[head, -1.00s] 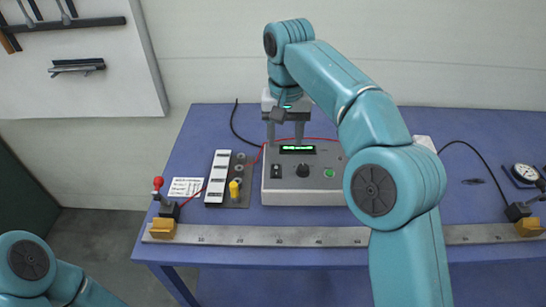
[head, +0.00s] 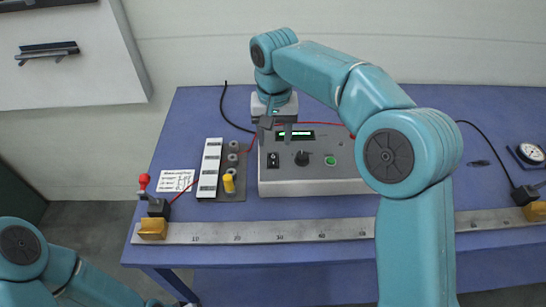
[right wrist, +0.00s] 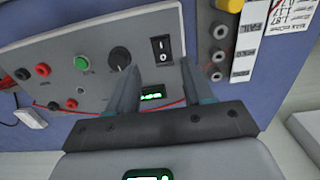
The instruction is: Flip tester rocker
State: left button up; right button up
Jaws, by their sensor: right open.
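The tester (head: 330,181) is a light grey box on the blue table, with a lit green display, a dark knob (head: 302,158) and a green button. Its black rocker (head: 273,160) sits at the left of the front panel. In the right wrist view the rocker (right wrist: 162,49) shows white "I" and "O" marks, beyond the fingertips. My right gripper (head: 276,142) is open and empty, in front of the tester's upper left; its fingers (right wrist: 150,78) point toward the panel, with the rocker near the right finger. My left arm is at lower left; its gripper is out of view.
A dark strip with a yellow plug (head: 228,183) and a white label card (head: 209,168) stand left of the tester. A steel ruler bar (head: 270,231) with yellow end blocks (head: 152,229) runs along the table front. A dial gauge (head: 530,153) is at right.

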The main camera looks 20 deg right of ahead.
aim_at(273, 164)
jog(key=f, duration=0.7)
jog(key=shift+s, duration=0.2)
jog(key=shift+w+a+f, duration=0.2)
jog(key=shift+f, duration=0.15)
jog(key=shift+s+d+r, duration=0.1)
jog(key=shift+s+r, duration=0.05)
jog(key=shift+s, duration=0.15)
jog(key=shift+w, duration=0.1)
grip_shut()
